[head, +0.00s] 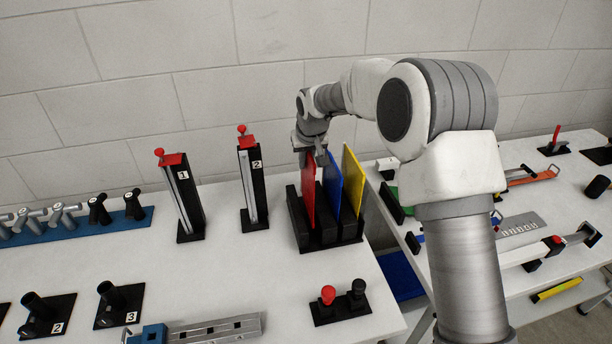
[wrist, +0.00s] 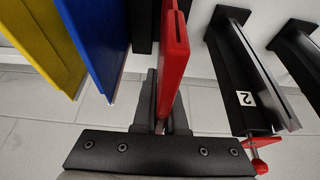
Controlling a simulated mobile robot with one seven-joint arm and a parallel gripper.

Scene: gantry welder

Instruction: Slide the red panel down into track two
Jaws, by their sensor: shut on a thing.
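The red panel (head: 308,190) stands upright in the black rack (head: 334,233), at the left of the other panels. My gripper (head: 312,152) is at its top edge, shut on it. In the wrist view the gripper (wrist: 165,115) has its fingers on either side of the red panel (wrist: 174,50). Track two (head: 254,184) is a tall black upright with a metal channel, a red top piece and a label "2", left of the rack. It also shows at the right of the wrist view (wrist: 240,75). Its channel looks empty.
Track one (head: 182,197) stands further left. A blue panel (head: 331,183) and a yellow panel (head: 352,180) stand in the rack, right of the red one. A base with red and black knobs (head: 341,304) lies in front. The table between track two and the rack is clear.

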